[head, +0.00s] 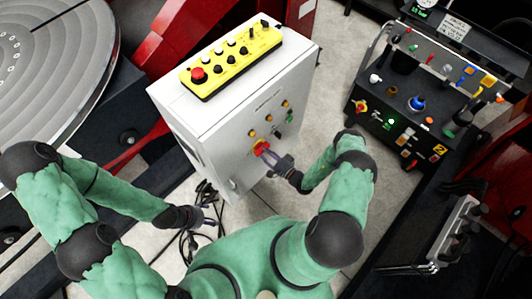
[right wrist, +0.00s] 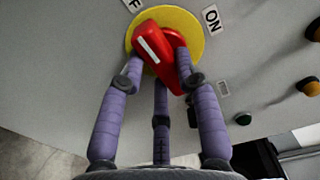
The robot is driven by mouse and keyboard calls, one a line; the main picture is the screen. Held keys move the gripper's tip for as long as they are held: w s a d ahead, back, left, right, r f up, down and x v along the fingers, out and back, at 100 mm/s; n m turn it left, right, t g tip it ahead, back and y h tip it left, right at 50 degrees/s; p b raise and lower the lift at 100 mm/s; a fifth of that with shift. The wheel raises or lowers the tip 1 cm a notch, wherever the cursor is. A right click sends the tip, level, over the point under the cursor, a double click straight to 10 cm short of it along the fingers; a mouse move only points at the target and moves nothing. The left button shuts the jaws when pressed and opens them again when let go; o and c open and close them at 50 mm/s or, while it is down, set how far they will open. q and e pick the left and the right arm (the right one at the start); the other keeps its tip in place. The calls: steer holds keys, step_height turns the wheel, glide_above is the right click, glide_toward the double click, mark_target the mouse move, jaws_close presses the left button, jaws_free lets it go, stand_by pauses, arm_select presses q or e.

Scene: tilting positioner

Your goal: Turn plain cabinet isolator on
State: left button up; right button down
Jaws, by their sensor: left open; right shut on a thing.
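The plain cabinet (head: 215,130) is a pale grey box in the middle of the head view. Its isolator (head: 261,147) is a red handle on a yellow disc on the front face. In the right wrist view the red handle (right wrist: 160,45) has a white stripe slanting to the upper left, towards the partly cut-off label ending in F. The ON label (right wrist: 212,19) is at the disc's upper right. My right gripper (head: 267,155) is shut on the handle, its purple fingers on either side. My left gripper (head: 206,222) is open and empty, left of and below the cabinet.
A yellow control box (head: 232,58) with a red button lies on the cabinet top. Small knobs (head: 285,104) sit above and right of the isolator. A black cart (head: 390,125) with another red-yellow switch stands right. Cables (head: 190,245) lie on the floor near my left gripper.

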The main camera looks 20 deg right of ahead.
steer(key=shift+s+a+r+m+b, duration=0.15)
steer(key=shift+m+b, duration=1.1)
steer(key=shift+m, duration=3.15)
steer(key=shift+a+r+m+b, duration=0.1)
steer(key=shift+m+b, duration=1.15)
steer(key=shift+m, duration=3.45)
steer(key=c, duration=0.9)
jaws_free()
